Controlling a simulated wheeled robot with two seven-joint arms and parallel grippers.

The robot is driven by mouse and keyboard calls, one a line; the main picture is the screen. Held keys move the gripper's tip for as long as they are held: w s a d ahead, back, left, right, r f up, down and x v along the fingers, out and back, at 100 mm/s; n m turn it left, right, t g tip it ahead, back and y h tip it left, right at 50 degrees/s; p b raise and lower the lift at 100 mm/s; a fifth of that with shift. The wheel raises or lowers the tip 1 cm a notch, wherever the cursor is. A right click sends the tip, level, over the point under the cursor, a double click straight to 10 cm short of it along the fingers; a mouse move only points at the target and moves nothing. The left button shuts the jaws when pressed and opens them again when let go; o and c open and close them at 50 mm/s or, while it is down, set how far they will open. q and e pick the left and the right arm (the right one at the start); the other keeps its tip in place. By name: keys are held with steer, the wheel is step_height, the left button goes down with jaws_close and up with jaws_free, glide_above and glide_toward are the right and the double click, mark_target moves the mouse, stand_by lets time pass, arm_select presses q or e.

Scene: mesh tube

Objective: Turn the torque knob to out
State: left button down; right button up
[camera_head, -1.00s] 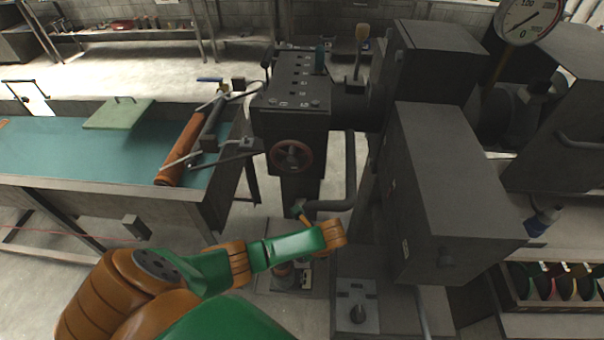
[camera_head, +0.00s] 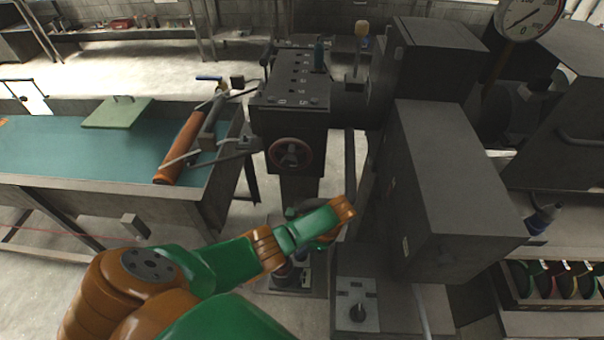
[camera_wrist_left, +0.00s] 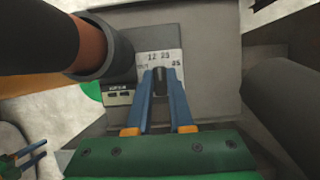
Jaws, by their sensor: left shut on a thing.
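The torque knob (camera_wrist_left: 159,76) is a small dark knob in front of a pale dial plate (camera_wrist_left: 172,60) marked with numbers, in the left wrist view. My left gripper (camera_wrist_left: 160,75) has its two blue fingers on either side of the knob and is shut on it. The fingers and green palm hide the lower part of the plate. In the head view my green and brown left arm reaches in from the lower left, and the knob and fingertips cannot be made out there. Small blue prongs at the lower left of the wrist view may be my right gripper (camera_wrist_left: 30,158).
A small label plate (camera_wrist_left: 118,97) sits left of the dial. A dark ringed cylinder (camera_wrist_left: 113,52) stands close to the left finger. In the head view a red-rimmed handwheel (camera_head: 290,154), a large grey box (camera_head: 460,190) and another knob plate (camera_head: 358,303) surround my arm.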

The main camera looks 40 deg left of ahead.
stand_by(0.5)
arm_select(q)
steer(key=c, duration=0.8)
jaws_free()
steer(key=shift+a, duration=0.1)
steer(key=v, duration=0.7)
